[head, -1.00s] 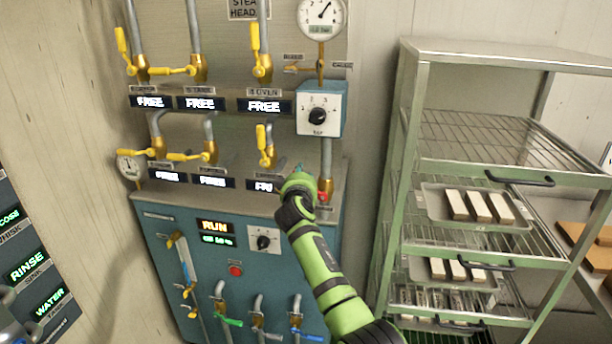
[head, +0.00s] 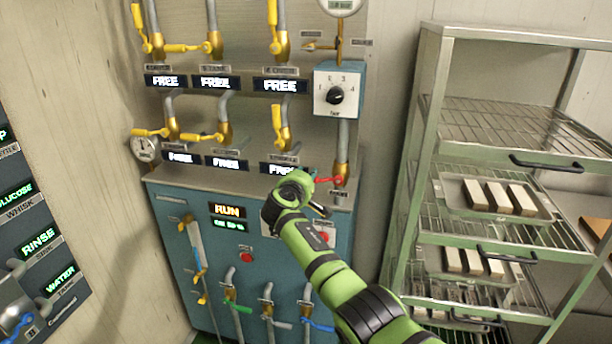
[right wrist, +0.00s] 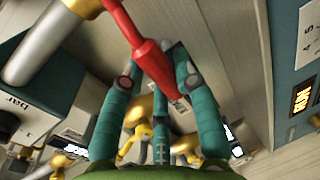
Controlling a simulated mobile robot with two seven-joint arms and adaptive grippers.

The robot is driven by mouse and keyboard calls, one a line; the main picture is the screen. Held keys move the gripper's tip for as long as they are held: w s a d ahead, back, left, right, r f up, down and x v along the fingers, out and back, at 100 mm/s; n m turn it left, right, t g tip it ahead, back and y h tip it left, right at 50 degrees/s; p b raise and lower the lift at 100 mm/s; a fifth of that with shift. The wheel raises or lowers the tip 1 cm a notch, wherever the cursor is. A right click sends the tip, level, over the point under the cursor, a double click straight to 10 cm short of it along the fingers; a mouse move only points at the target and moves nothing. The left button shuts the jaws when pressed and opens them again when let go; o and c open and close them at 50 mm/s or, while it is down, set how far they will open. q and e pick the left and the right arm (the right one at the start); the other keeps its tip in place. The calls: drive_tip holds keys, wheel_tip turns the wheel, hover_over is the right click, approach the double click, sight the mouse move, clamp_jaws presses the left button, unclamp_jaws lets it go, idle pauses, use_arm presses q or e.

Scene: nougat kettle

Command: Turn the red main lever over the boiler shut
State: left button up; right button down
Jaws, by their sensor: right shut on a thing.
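The red main lever (head: 328,180) sits on the brass valve of the grey pipe, at the right of the blue-green boiler cabinet's top (head: 175,205). Its handle points left from the pipe in the head view. My right gripper (head: 306,183) is at the handle's left end, its fingers mostly hidden behind my wrist. In the right wrist view, the red lever (right wrist: 128,25) runs down between the teal fingers of my right gripper (right wrist: 158,62), which are shut on it. The brass valve (right wrist: 40,45) shows at the upper left there. My left gripper is out of view.
Yellow-handled valves (head: 278,125) and lit FREE displays (head: 280,86) fill the panel to the left. A dial box (head: 338,90) is above the lever. A rack (head: 430,150) with trays stands to the right. Coloured taps (head: 238,307) stick out from the cabinet front.

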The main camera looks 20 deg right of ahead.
drive_tip(key=shift+d+n, duration=0.2)
drive_tip(key=shift+n, duration=0.1)
drive_tip(key=c, duration=0.9)
unclamp_jaws()
drive_tip(key=shift+w, duration=0.1)
drive_tip(key=shift+d+f, duration=0.1)
drive_tip(key=shift+f, duration=0.15)
drive_tip(key=v, duration=1.2)
